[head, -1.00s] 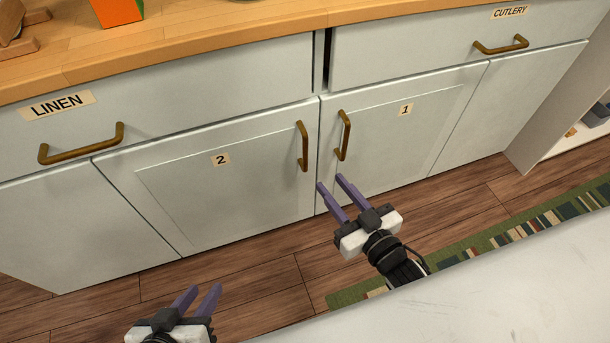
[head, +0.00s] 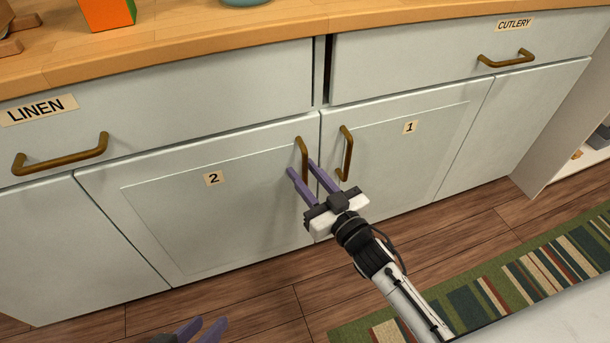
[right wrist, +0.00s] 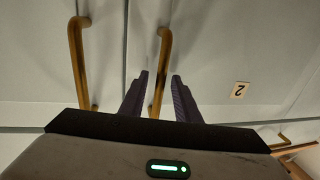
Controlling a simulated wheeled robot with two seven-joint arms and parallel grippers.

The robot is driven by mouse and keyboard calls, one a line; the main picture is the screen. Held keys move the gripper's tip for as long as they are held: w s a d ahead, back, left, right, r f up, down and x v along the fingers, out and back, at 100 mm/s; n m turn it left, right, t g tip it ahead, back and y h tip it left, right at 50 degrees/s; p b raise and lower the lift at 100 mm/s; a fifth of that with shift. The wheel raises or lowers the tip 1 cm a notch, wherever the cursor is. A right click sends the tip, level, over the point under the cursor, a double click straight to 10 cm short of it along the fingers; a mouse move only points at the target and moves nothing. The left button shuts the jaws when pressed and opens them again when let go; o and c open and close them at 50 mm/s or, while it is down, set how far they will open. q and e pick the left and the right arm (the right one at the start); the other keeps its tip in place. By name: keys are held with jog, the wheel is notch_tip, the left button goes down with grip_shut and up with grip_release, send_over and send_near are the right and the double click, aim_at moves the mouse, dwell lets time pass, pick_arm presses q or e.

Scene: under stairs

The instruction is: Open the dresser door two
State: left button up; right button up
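Dresser door two (head: 225,215) is the pale grey panel labelled "2" and looks shut. Its brass handle (head: 302,150) stands upright near its right edge. My right gripper (head: 301,167) is open at this handle, and its purple fingers appear to either side of the lower part. In the right wrist view the handle (right wrist: 165,50) runs down between the two open fingers (right wrist: 160,75); contact cannot be told. The "2" label (right wrist: 240,90) shows to the right there. My left gripper (head: 203,330) is low at the bottom edge, mostly cut off, its two fingers apart.
Door one (head: 405,150) and its handle (head: 346,153) are just right of door two's handle. The linen drawer (head: 150,105) and cutlery drawer (head: 430,65) are above. A wooden worktop (head: 190,40) tops the dresser. Wood floor and a striped rug (head: 520,270) lie in front.

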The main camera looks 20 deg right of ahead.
jog(key=shift+w, duration=0.15)
grip_shut()
dwell(1.4)
